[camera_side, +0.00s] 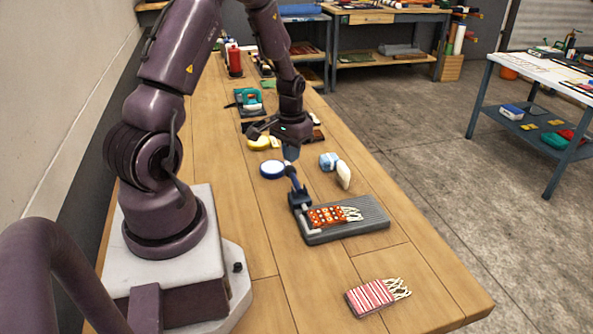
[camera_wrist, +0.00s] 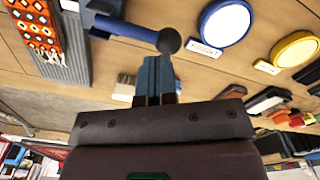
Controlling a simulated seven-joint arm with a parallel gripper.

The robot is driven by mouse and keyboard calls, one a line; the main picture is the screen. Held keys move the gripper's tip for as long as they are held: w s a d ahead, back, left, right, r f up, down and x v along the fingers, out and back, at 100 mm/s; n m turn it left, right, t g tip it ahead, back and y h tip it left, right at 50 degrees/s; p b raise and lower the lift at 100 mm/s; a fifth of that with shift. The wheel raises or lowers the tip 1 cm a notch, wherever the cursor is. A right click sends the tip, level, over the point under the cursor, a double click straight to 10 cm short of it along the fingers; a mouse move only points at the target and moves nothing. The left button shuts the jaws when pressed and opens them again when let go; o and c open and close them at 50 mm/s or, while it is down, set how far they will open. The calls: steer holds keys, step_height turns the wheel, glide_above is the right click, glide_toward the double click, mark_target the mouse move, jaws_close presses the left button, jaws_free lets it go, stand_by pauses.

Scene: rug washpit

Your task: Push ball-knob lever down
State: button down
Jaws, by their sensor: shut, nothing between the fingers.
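The lever (camera_side: 293,180) is raised and stands nearly upright from a blue clamp (camera_side: 299,199) at the left end of a grey ribbed board (camera_side: 345,232). Its dark ball knob (camera_wrist: 168,41) shows clearly in the wrist view, at the end of the lever arm (camera_wrist: 130,28). An orange patterned rug sample (camera_side: 333,216) with white fringe lies on the board beside the clamp. My gripper (camera_side: 291,154) is shut and empty, pointing down just above the top of the lever. In the wrist view its blue fingertips (camera_wrist: 155,70) are close to the knob; I cannot tell whether they touch.
A blue-rimmed disc (camera_side: 272,169) lies left of the lever, with a yellow disc (camera_side: 259,143) farther back. A blue block (camera_side: 328,161) and a white piece (camera_side: 343,175) stand to the right. A red-striped sample (camera_side: 374,297) lies in front. The bench's front right is mostly bare.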

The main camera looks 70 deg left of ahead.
mark_target(291, 169)
step_height(291, 169, up, 8)
stand_by(0.8)
stand_by(0.3)
steer(key=s+d+r+m+t, duration=0.2)
steer(key=s+d+r+m, duration=0.1)
steer(key=d+r, duration=0.6)
steer(key=s+d+r+m+t, duration=0.3)
steer(key=d+r, duration=0.6)
steer(key=d, duration=0.7)
steer(key=shift+s+t, duration=0.3)
steer(key=shift+s, duration=0.45)
